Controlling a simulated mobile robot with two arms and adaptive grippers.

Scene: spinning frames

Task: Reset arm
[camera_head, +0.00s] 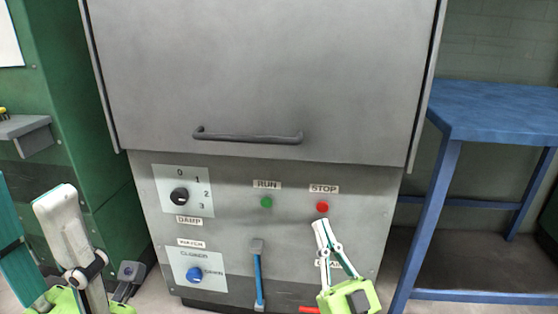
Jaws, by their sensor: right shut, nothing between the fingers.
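My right gripper (319,223) is at the lower middle right, pointing up, its white fingers together with nothing between them. Its tips appear just below the red STOP button (322,207); I cannot tell whether they touch the panel. Its lime body covers part of a label and a red handle (309,310). My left gripper (36,205) is only partly in view at the lower left edge, with white, teal and lime parts. Whether it is open or shut is unclear.
A grey machine (270,70) with a dark door handle (248,136) fills the middle. Its panel has a green RUN button (266,202), a black knob (180,197), a blue knob (194,274) and a blue lever (258,275). A blue table (495,108) stands right.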

